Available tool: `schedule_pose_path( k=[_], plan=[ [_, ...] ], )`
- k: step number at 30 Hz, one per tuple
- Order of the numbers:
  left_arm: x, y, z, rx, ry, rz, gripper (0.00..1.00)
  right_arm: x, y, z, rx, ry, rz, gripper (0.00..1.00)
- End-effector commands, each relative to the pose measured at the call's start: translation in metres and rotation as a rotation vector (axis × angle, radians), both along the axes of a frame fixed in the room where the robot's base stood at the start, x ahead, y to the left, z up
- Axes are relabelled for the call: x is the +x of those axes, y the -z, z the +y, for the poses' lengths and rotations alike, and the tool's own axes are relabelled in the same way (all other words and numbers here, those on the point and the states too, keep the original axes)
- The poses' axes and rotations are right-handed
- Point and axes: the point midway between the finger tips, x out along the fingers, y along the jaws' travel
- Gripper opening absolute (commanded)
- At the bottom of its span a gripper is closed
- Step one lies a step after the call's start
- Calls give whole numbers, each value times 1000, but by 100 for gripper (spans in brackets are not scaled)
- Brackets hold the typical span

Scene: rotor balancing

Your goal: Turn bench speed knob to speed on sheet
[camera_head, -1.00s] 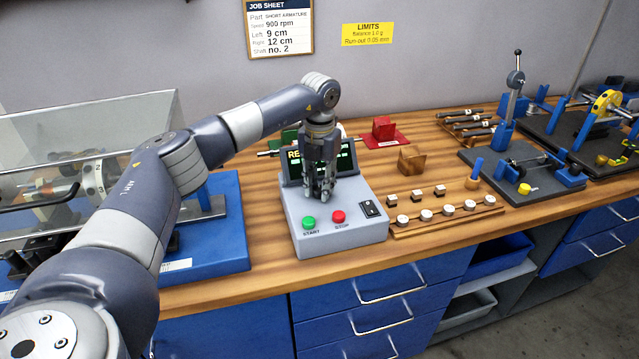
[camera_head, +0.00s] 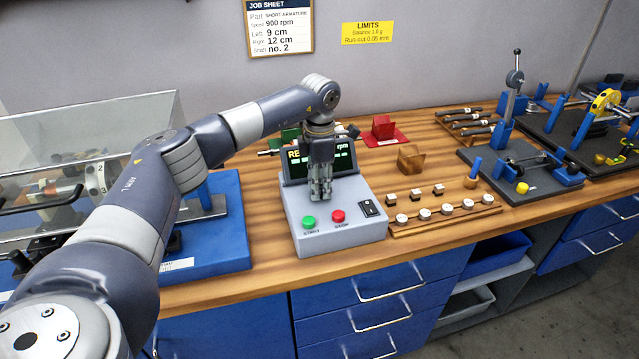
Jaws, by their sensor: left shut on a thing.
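The job sheet (camera_head: 280,28) hangs on the wall at the top and reads 900 rpm for speed. The grey control box (camera_head: 297,225) stands on the bench, with a green START button (camera_head: 309,221), a red STOP button (camera_head: 338,216) and a black switch (camera_head: 371,208). Its dark display (camera_head: 344,163) is partly covered by my gripper; "rpm" shows at its right, but the number is hidden. My left gripper (camera_head: 321,198) points down at the box top, shut on what seems to be the speed knob, which the fingers hide. My right gripper is not in view.
The blue balancing machine (camera_head: 228,235) with a clear cover stands at left, under my left arm. A wooden rack (camera_head: 450,221) with several round weights lies right of the box. Red (camera_head: 383,128) and wooden (camera_head: 411,158) blocks stand behind. Dark fixtures (camera_head: 515,170) fill the right.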

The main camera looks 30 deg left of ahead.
Motion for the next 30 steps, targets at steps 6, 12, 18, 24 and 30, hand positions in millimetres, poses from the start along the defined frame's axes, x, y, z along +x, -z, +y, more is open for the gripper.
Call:
schedule_pose_path(
  k=[6, 12, 18, 24, 30],
  plan=[
    [1, -2, 0, -1, 206, -8, 1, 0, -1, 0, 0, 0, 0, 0],
    [1, -2, 0, -1, 381, -8, 1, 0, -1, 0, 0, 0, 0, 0],
    [1, -2, -1, 0, 523, -8, 1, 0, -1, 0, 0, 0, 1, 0],
    [1, -2, -1, 0, 616, -8, 1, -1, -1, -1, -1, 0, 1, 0],
    [1, -2, -1, 0, 664, -8, 1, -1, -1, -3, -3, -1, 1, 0]
  ],
)
